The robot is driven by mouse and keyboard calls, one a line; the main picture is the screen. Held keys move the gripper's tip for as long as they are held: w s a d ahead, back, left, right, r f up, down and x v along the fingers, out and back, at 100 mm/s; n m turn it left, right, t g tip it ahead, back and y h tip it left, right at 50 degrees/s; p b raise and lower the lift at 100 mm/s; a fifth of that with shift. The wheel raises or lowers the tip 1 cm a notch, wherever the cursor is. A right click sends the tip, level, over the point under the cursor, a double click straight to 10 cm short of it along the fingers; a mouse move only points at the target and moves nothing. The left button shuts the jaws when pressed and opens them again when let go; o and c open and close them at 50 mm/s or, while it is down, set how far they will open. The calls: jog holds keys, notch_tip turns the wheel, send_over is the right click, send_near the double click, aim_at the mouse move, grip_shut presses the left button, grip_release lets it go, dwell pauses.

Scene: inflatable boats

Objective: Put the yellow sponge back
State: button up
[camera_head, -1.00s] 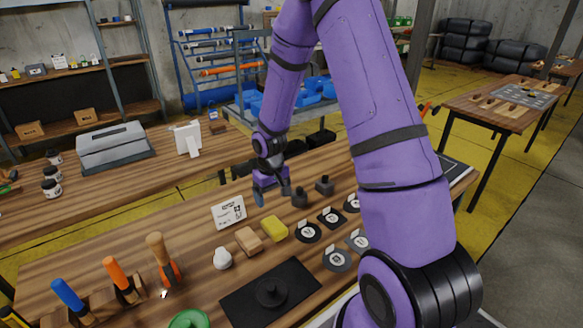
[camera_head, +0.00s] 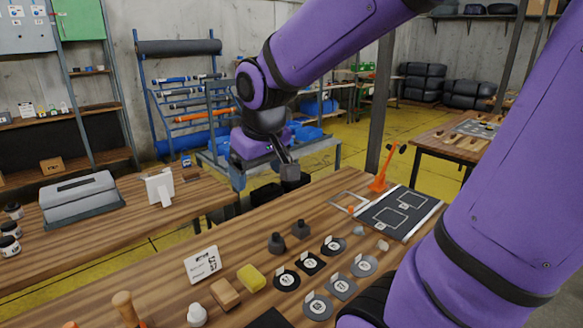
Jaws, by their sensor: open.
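The yellow sponge (camera_head: 251,277) lies on the wooden workbench (camera_head: 180,246), just right of a tan block (camera_head: 225,294). A small white sign card (camera_head: 203,264) stands behind them. My gripper (camera_head: 288,172) is raised beyond the bench's back edge, well behind and above the sponge and apart from it. Its fingers are small and dark in this view, and nothing shows held between them.
Round and square black patches (camera_head: 310,263) lie right of the sponge, with two dark weights (camera_head: 276,243) behind them. A white knob (camera_head: 197,315) stands at the front left. A dark outlined board (camera_head: 398,212) and an orange tool (camera_head: 381,174) are at the bench's far right.

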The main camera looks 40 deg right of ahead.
jog(key=s+a+r+t+y, duration=0.1)
jog(key=s+r, duration=0.4)
jog(key=s, duration=0.6)
jog(key=shift+s+a+t, duration=0.3)
jog(key=shift+a, duration=0.25)
jog(key=shift+a, duration=0.15)
dwell(0.4)
